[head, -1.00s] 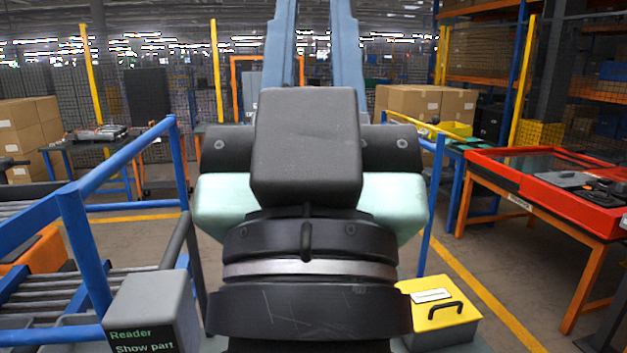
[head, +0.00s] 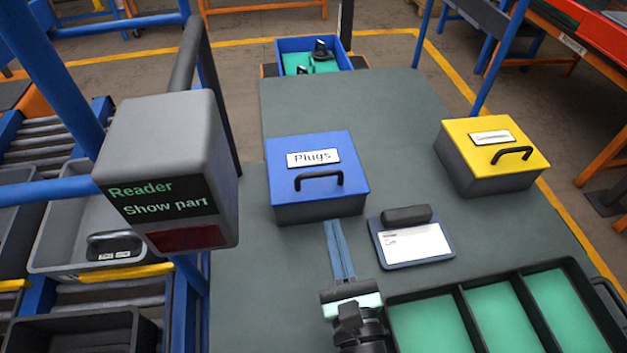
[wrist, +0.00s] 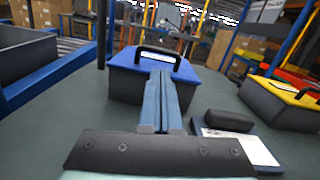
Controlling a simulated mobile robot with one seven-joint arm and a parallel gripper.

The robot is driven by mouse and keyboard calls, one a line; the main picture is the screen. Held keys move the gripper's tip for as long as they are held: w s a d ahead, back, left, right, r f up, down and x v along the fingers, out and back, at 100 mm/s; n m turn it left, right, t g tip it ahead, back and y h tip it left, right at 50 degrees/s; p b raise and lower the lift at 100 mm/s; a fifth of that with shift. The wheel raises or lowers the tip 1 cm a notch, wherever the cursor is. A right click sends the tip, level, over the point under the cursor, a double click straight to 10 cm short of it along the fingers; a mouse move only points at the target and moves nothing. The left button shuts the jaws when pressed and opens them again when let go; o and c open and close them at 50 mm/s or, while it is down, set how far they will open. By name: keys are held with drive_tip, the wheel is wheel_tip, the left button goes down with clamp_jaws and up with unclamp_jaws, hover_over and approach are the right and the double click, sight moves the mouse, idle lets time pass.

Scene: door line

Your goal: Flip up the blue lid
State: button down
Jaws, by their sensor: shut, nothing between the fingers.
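The blue lid (head: 315,165) lies closed on a dark grey box labelled Plugs, with a black handle (head: 319,180) near its front edge. It also shows in the wrist view (wrist: 130,61), straight ahead. My gripper (head: 333,226) points at the front of this box, its two long blue fingers shut together with nothing between them. In the wrist view the fingertips (wrist: 160,76) overlap the box front, just below the handle. I cannot tell whether they touch it.
A yellow-lidded box (head: 490,150) stands to the right. A card on a dark stand (head: 412,243) lies in front of the blue-lidded box. A divided tray (head: 462,290) is at front right. A reader post (head: 170,160) stands left. The grey table behind the blue lid is clear.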

sight(325, 198)
drive_tip(key=shift+s+d+f+m, duration=0.15)
drive_tip(key=shift+s+f+m, duration=0.1)
drive_tip(key=shift+f+m, duration=0.5)
drive_tip(key=shift+w+f, duration=0.1)
drive_tip(key=shift+w, duration=0.05)
drive_tip(key=p+x, duration=0.1)
drive_tip(key=x, duration=0.8)
drive_tip(key=shift+w, duration=0.25)
drive_tip(key=shift+r+p, duration=0.2)
drive_tip(key=shift+p, duration=0.2)
drive_tip(key=shift+r+g+p, duration=0.3)
drive_tip(key=shift+r+p, duration=0.1)
drive_tip(key=shift+p, duration=0.8)
